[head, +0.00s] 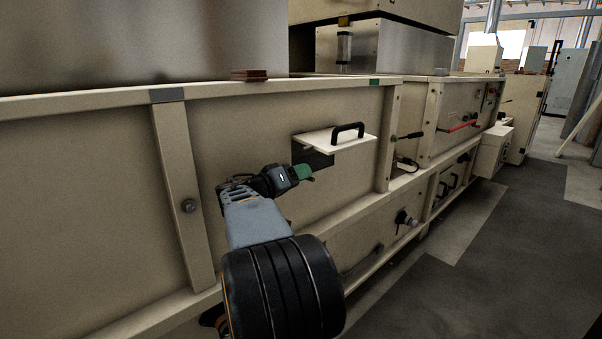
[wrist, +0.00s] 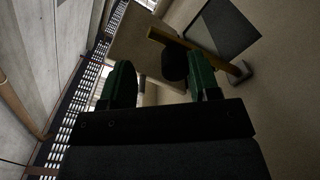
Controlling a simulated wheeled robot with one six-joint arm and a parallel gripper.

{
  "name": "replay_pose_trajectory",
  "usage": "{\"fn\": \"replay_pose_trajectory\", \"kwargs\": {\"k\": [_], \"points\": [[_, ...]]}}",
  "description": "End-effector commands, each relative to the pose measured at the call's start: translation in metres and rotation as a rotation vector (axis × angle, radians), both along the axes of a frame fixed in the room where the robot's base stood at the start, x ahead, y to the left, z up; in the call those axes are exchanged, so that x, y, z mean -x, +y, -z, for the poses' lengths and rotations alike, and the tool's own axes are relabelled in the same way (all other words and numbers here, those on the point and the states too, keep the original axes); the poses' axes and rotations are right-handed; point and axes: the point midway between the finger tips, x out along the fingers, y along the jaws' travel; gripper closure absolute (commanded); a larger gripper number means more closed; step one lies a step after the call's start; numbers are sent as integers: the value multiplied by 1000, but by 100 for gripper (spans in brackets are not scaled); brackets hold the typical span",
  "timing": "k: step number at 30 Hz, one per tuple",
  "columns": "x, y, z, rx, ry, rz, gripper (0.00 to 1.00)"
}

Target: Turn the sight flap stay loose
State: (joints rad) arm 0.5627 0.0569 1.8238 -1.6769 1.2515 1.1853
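The sight flap (head: 342,140) is a cream plate with a black handle, standing out level from the hopper wall above a dark window (head: 313,159). The window also shows in the wrist view (wrist: 226,28). The stay (wrist: 208,56) is a brass-coloured bar running from the flap to a pivot block (wrist: 241,73) on the wall. A round black knob (wrist: 174,64) is on the stay. My gripper (head: 304,172) has green fingers and is beside the window. In the wrist view, its fingers (wrist: 159,66) are apart, with the knob between them, nearer the right finger. Contact cannot be told.
A brown block (head: 249,75) lies on the top ledge. A black-gripped lever (head: 409,136), a red-handled bar (head: 462,126) and a lower knob (head: 404,218) stick out farther right. The floor aisle (head: 480,255) on the right is clear.

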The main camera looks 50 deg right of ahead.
Motion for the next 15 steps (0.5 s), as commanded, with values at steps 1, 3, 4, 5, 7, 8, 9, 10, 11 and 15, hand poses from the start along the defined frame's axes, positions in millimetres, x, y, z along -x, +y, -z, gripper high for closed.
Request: {"fn": "replay_pose_trajectory", "kwargs": {"k": [1, 3, 4, 5, 7, 8, 9, 10, 11, 15], "points": [[9, 10, -7, 1, -1, 2, 48], [18, 20, -12, 1, -1, 4, 48], [22, 23, -15, 2, -2, 7, 47], [26, 27, -17, 2, -1, 8, 48], [33, 34, -21, 1, 0, 7, 48], [36, 37, -22, 0, 0, 8, 48], [39, 41, -24, -1, 1, 7, 48], [41, 43, -25, -2, 2, 8, 48], [43, 45, -26, -2, 2, 8, 48], [49, 52, -29, -3, 3, 7, 48]]}}
